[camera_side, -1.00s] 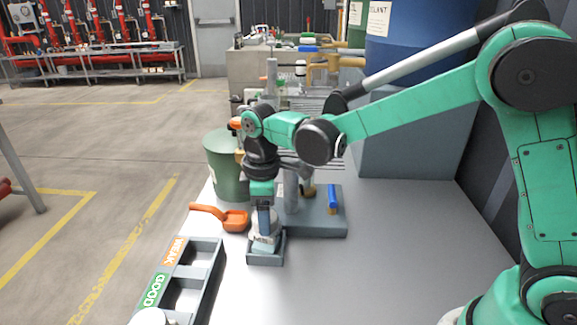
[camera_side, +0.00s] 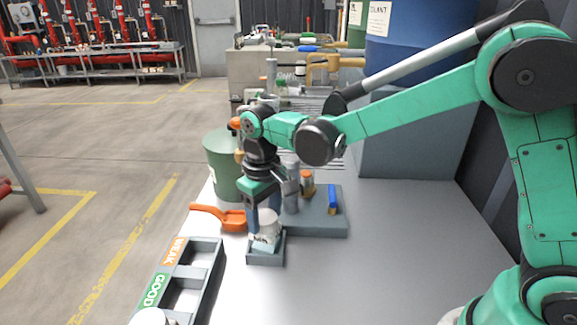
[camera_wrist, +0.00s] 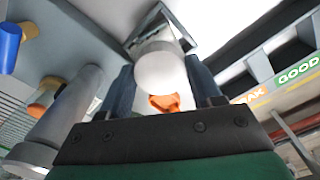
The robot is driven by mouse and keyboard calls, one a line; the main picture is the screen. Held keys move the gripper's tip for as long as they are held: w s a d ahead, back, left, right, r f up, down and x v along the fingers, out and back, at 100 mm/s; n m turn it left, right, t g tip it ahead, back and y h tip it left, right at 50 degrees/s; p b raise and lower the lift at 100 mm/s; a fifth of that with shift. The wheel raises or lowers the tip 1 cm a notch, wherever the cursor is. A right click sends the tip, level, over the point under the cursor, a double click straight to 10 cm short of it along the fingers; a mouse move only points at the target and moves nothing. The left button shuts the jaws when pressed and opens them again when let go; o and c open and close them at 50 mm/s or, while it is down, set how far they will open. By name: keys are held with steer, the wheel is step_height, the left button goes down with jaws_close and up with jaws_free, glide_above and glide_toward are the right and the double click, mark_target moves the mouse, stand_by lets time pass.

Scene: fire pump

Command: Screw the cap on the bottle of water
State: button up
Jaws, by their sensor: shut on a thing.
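The bottle of water (camera_side: 264,242), white with a dark-marked label, stands in a small grey square holder (camera_side: 265,260) on the bench. Its round white cap (camera_side: 268,220) is at the top, and the wrist view shows it end-on (camera_wrist: 162,74). My gripper (camera_side: 264,222) points down over the bottle. In the wrist view my gripper's dark blue fingers (camera_wrist: 163,88) flank the cap, shut on it. The cap sits on or right above the bottle neck; the join and the threads are hidden.
An orange scoop (camera_side: 233,220) lies left of the holder. A grey base plate (camera_side: 315,226) with a post and a blue-topped piece (camera_side: 332,196) is close on the right. The bench's right side is clear.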

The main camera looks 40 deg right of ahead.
steer(key=o, duration=1.4)
steer(key=shift+c, duration=0.2)
steer(key=shift+r, duration=0.15)
steer(key=shift+r, duration=1.1)
steer(key=shift+r, duration=0.35)
steer(key=shift+r, duration=2.4)
steer(key=s+d+f+m+t, duration=0.1)
steer(key=s+d+m+t, duration=0.1)
steer(key=s+d+t, duration=0.5)
steer(key=s, duration=0.3)
steer(key=shift+s+d+f, duration=0.15)
steer(key=shift+d+f, duration=0.1)
steer(key=shift+d, duration=0.15)
